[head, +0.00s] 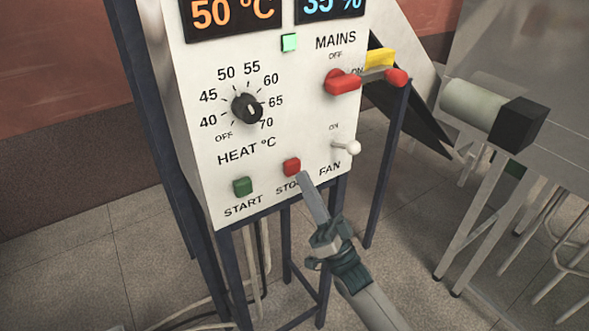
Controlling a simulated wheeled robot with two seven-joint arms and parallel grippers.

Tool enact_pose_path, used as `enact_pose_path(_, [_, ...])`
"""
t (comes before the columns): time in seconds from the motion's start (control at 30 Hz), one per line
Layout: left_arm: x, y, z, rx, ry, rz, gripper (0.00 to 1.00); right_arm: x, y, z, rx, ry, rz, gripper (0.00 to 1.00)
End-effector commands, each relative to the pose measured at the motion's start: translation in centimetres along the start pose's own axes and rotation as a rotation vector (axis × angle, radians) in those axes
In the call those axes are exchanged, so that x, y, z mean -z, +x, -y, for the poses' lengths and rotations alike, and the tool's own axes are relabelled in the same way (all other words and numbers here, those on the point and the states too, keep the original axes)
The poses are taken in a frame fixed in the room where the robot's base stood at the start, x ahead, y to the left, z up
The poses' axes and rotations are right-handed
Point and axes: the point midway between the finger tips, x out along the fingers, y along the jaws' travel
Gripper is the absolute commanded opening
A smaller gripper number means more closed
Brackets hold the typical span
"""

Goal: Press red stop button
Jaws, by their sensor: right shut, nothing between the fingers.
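The red stop button (292,167) sits low on the white control panel (205,120), above a STOP label that is partly hidden. My right gripper (304,176) comes in from the lower right and is shut, with nothing in it. Its fingertips are just below and right of the red button, over the end of the label. I cannot tell whether the tip touches the button or panel. My left gripper is not in view.
The green start button (242,187) is left of the stop button. The white fan switch (346,148), red mains switch (342,82) and black heat dial (247,109) are nearby. A dark metal frame (385,165) supports the panel. A grey table (545,135) stands at right.

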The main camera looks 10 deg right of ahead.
Motion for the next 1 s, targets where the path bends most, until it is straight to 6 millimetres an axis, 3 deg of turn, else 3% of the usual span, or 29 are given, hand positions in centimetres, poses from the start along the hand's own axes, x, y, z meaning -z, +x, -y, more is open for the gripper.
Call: enact_pose_path(1.0, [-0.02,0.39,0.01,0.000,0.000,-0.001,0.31,-0.42,0.61,-0.41,0.000,0.000,0.000,0.00])
